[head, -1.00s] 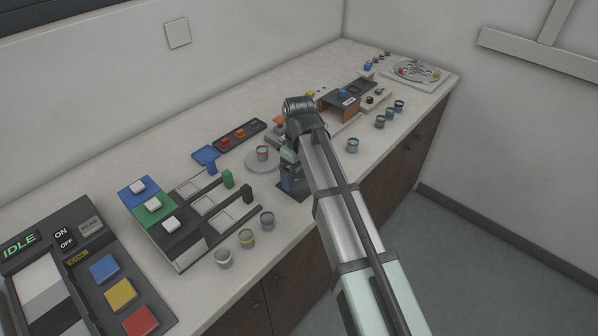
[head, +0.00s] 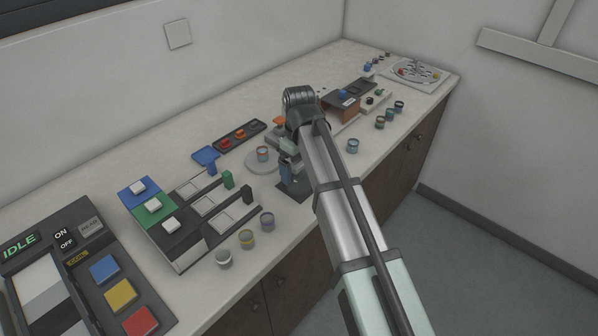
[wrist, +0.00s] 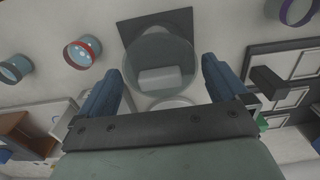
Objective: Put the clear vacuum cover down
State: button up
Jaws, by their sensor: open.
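In the head view my gripper (head: 288,172) is above the dark plate (head: 293,190) near the counter's front edge. The cover is hard to make out there behind my fingers.
A grey round disc with a cup (head: 263,153) is left of my gripper. A red-rimmed cup (wrist: 83,52) is left of the cover in the wrist view. Slotted frames with a dark handle (head: 246,194) stand to the left. Cups (head: 352,146) stand right of my arm.

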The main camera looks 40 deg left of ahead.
notch_tip(320, 180, up, 9)
jog(key=shift+r, duration=0.1)
dwell(0.3)
dwell(0.5)
jog(key=w+d+f+m, duration=0.4)
jog(key=w+d+f, duration=0.4)
jog(key=d+f, duration=0.3)
jog(key=w+d+f+m, duration=0.3)
jog(key=w+d+f, duration=0.45)
jog(key=d, duration=0.65)
jog(key=s+d+f+m, duration=0.1)
jog(key=d+f+m, duration=0.2)
jog(key=d+f, duration=0.5)
jog(key=d+f+m, duration=0.3)
jog(key=d, duration=0.8)
jog(key=s+d+f+m, duration=0.1)
jog(key=d+f+m, duration=0.1)
jog(key=d+f, duration=0.6)
jog(key=s+d+f+m, duration=0.1)
jog(key=s+d+m, duration=0.25)
jog(key=d, duration=0.65)
jog(key=s+f+g, duration=0.3)
jog(key=s+f, duration=0.7)
jog(key=s, duration=0.5)
jog(key=s+f+g, duration=0.3)
jog(key=s+f, duration=0.7)
jog(key=s, duration=0.5)
jog(key=shift+a+f+g, duration=0.35)
jog(key=shift+g, duration=0.05)
